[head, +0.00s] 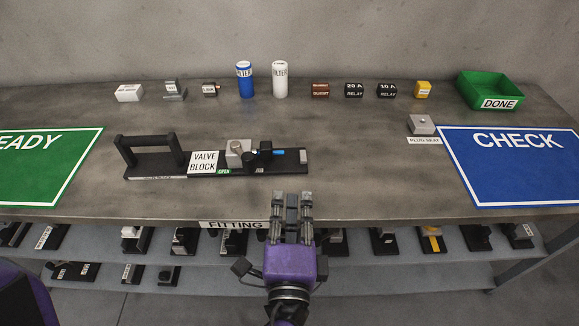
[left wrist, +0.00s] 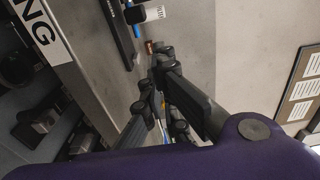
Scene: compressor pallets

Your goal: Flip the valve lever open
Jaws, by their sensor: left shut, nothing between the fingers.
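The valve block (head: 170,165) is a long black base with an upright handle at its left, lying on the grey bench. A grey-beige fitting (head: 239,152) and a black valve body stand near its middle. The valve lever (head: 279,152) has a blue end and points right along the base. A small green OPEN label (head: 223,172) is on the front edge. My left gripper (head: 292,200) is at the bench's front edge, in front of the lever and apart from it. Its fingers are together and empty. The black base (left wrist: 117,30) also shows in the left wrist view. My right gripper is out of view.
Small parts and two filters (head: 280,79) line the back of the bench. A green DONE bin (head: 490,92) is at back right. Green READY (head: 45,165) and blue CHECK (head: 515,170) mats lie at the sides. Lower shelves hold several parts.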

